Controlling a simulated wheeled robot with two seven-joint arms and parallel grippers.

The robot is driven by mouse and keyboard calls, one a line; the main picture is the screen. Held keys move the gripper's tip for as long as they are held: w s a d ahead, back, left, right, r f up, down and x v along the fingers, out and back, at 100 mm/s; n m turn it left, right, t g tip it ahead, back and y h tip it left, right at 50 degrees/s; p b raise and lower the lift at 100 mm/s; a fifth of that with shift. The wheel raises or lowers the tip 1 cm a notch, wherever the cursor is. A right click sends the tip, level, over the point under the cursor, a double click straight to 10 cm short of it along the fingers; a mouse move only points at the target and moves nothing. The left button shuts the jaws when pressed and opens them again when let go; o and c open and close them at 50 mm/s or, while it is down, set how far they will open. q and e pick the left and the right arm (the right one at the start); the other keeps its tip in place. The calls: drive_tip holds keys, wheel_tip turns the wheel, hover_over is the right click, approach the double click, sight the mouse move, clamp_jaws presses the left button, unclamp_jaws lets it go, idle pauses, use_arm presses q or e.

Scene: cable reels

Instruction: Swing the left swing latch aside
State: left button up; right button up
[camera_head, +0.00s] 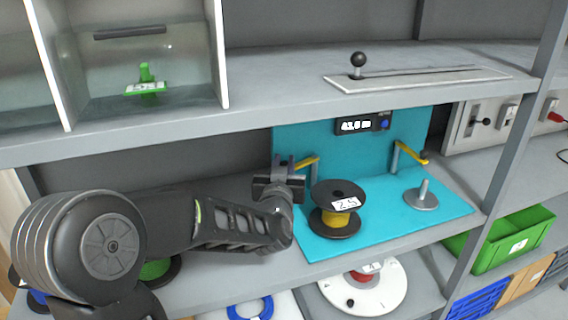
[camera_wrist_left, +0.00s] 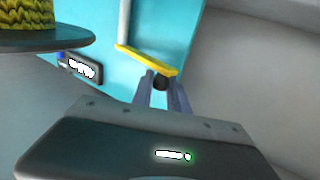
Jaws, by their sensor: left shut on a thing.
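The left swing latch (camera_head: 309,161) is a yellow bar on a grey post at the left of the teal stand. My left gripper (camera_head: 283,168) is at the latch's left end. My right gripper is not in view.
A black reel with yellow cable (camera_head: 338,195) stands on the teal stand (camera_head: 385,232), close right of my left gripper. A grey spindle (camera_head: 422,197) stands empty to its right. A display (camera_head: 362,123) is on the back panel. The shelf above (camera_head: 280,101) overhangs my arm.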

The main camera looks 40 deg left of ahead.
use_arm(q)
clamp_jaws()
idle(0.9)
